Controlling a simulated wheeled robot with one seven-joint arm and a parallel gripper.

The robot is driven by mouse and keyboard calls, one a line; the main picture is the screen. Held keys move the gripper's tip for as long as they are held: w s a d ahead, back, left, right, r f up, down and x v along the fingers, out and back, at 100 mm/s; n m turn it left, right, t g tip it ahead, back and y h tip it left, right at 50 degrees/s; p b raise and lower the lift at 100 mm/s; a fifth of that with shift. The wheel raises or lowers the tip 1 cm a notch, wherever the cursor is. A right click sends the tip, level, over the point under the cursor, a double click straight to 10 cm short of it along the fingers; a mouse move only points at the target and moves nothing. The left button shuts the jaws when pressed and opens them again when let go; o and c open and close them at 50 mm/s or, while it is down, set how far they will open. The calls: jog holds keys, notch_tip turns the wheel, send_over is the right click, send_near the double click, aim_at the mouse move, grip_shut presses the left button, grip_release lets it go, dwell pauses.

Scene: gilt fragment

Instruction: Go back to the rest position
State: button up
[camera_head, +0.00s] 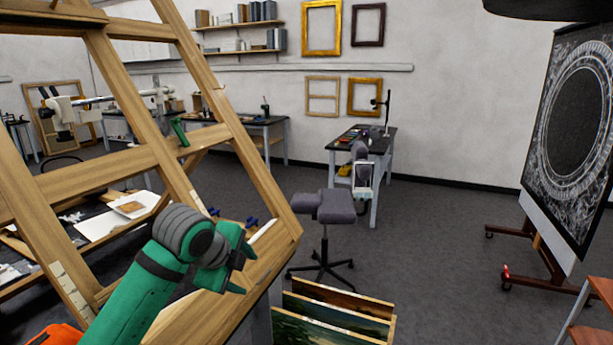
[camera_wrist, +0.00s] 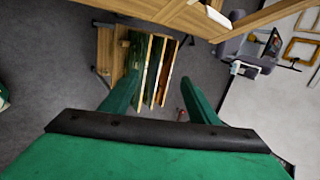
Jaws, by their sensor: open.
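My green gripper (camera_head: 240,262) is at the end of my green arm in the lower left of the head view, in front of the wooden easel frame (camera_head: 262,195). In the wrist view my gripper (camera_wrist: 156,98) shows two green fingers spread apart with nothing between them. Beyond the fingers, lower down, stand several framed paintings (camera_wrist: 152,68) in a row. The same paintings (camera_head: 335,315) show at the bottom middle of the head view. The gripper appears apart from them.
A grey stool (camera_head: 323,207) stands behind the paintings. A narrow workbench (camera_head: 375,142) is farther back. A large dark panel with a ring pattern (camera_head: 575,125) stands on a wheeled stand at right. The grey floor (camera_head: 440,240) between is clear. The easel beams are close to my arm.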

jog(key=w+d+f+n+t+h, duration=0.1)
jog(key=d+f+n+t+h, duration=0.25)
jog(key=d, duration=0.55)
jog(key=w+d+f+n+t+h, duration=0.25)
jog(key=d+f+n, duration=0.2)
jog(key=d, duration=0.45)
jog(key=s+d+f+n+t+y, duration=0.35)
jog(key=s+f+n, duration=0.6)
jog(key=f, duration=0.35)
jog(key=s+a+f+n+y, duration=0.1)
jog(key=s+f+n+y, duration=0.15)
jog(key=s+f, duration=0.65)
jog(key=s+a+f+n+y, duration=0.2)
jog(key=s+f+n, duration=0.1)
jog(key=s, duration=1.1)
jog(key=s+a+r, duration=0.1)
jog(key=s+a, duration=0.1)
jog(key=s, duration=0.7)
jog(key=s+a+r+m+g, duration=0.1)
jog(key=s+a+r, duration=0.1)
jog(key=s, duration=0.8)
jog(key=shift+s+g, duration=0.1)
jog(key=shift+g, duration=0.15)
